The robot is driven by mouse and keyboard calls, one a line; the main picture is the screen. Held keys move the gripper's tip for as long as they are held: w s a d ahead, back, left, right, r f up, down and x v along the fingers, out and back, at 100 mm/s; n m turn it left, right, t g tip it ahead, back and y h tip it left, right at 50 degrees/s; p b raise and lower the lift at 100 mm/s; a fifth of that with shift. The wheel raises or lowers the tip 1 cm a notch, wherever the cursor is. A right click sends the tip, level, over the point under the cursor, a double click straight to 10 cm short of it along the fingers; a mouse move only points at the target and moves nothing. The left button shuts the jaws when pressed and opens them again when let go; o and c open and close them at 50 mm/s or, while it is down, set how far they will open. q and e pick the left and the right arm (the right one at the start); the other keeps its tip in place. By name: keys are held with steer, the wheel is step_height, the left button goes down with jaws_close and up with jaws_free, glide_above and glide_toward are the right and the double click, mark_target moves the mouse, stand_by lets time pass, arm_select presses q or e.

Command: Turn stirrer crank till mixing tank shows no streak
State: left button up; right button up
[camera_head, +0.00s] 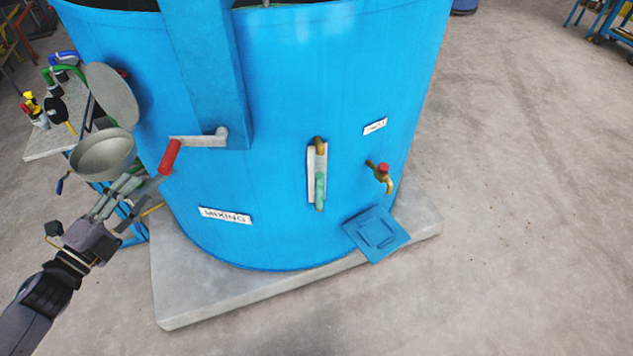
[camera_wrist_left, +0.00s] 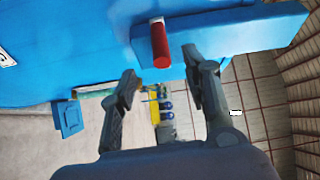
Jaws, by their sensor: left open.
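The blue mixing tank (camera_head: 280,110) stands on a grey slab, with a "MIXING" label low on its wall. The stirrer crank (camera_head: 200,140) sticks out from the blue column on the tank, its arm pointing left and its red handle (camera_head: 170,157) hanging at the end. My left gripper (camera_head: 143,192) is open and empty, below and left of the red handle. In the left wrist view the red handle (camera_wrist_left: 160,45) lies ahead of the two spread fingers (camera_wrist_left: 160,75), not between them. The tank's inside is mostly out of view, so streaks cannot be told. My right gripper is out of view.
A sight glass (camera_head: 318,175), a brass tap (camera_head: 381,175) and a blue plate (camera_head: 376,234) are on the tank's front. A round pan (camera_head: 103,154) and an upright disc (camera_head: 112,95) are close to my left gripper. The slab (camera_head: 220,300) edges the tank; floor on the right is clear.

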mark_target(169, 156)
arm_select(q)
steer(key=s+d+m+t+y+b, duration=0.2)
steer(key=s+d+m+y+b, duration=0.2)
steer(key=s+m+y+b, duration=0.5)
steer(key=w+m, duration=0.1)
steer(key=w, duration=0.5)
steer(key=w+d+m+h, duration=0.1)
steer(key=w, duration=0.5)
steer(key=w+m+h+p, duration=0.1)
steer(key=w, duration=0.5)
steer(key=shift+w+d+r, duration=0.15)
steer(key=shift+w+r, duration=0.05)
steer(key=shift+r, duration=0.1)
steer(key=shift+w+d+f, duration=0.1)
steer(key=shift+w, duration=0.45)
steer(key=shift+c, duration=0.5)
